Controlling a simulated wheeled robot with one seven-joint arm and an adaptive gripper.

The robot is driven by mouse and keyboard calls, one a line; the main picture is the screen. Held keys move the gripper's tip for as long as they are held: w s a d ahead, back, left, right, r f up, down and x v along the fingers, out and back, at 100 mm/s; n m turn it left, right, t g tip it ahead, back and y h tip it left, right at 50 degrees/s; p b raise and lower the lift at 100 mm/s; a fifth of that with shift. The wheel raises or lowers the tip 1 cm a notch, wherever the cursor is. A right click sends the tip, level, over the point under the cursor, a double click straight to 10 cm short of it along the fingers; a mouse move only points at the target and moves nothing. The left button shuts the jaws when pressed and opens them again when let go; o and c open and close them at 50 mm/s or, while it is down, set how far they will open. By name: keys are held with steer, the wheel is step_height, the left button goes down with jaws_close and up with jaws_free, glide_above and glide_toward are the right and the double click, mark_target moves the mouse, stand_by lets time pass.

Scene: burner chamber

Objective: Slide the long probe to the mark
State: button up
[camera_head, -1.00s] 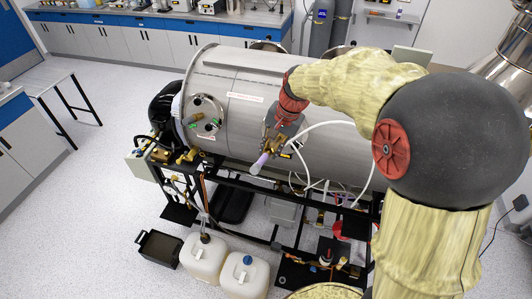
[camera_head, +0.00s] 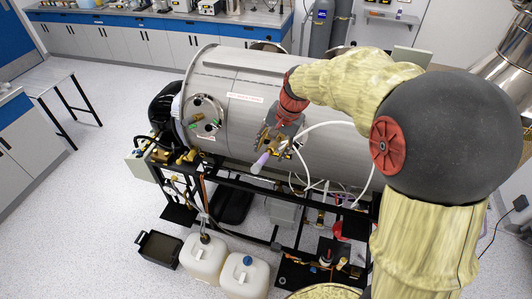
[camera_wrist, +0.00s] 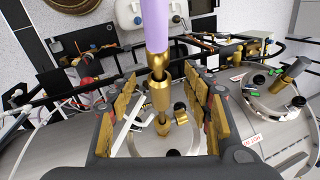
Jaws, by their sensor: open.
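The long probe (camera_wrist: 157,28) has a lavender handle and a brass rod with fittings (camera_wrist: 162,95). In the wrist view it runs from the top down toward the chamber's round port plate (camera_wrist: 147,142). My gripper (camera_wrist: 165,98) is open, with one brass-padded finger on each side of the probe's brass part and visible gaps between. In the head view the probe's lavender handle (camera_head: 260,162) sticks out from the chamber's front side, just below my gripper (camera_head: 279,140). I cannot make out the mark on the probe.
The steel burner chamber (camera_head: 240,75) lies on a black frame. A round flange (camera_head: 204,115) with green-tipped fittings is left of my gripper. White hoses (camera_head: 322,127) run close to its right. Two white canisters (camera_head: 205,262) and a black tray (camera_head: 159,249) stand on the floor.

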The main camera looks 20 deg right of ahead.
mark_target(272, 147)
steer(key=shift+r, duration=0.15)
steer(key=shift+p+v, duration=1.75)
steer(key=shift+v, duration=1.1)
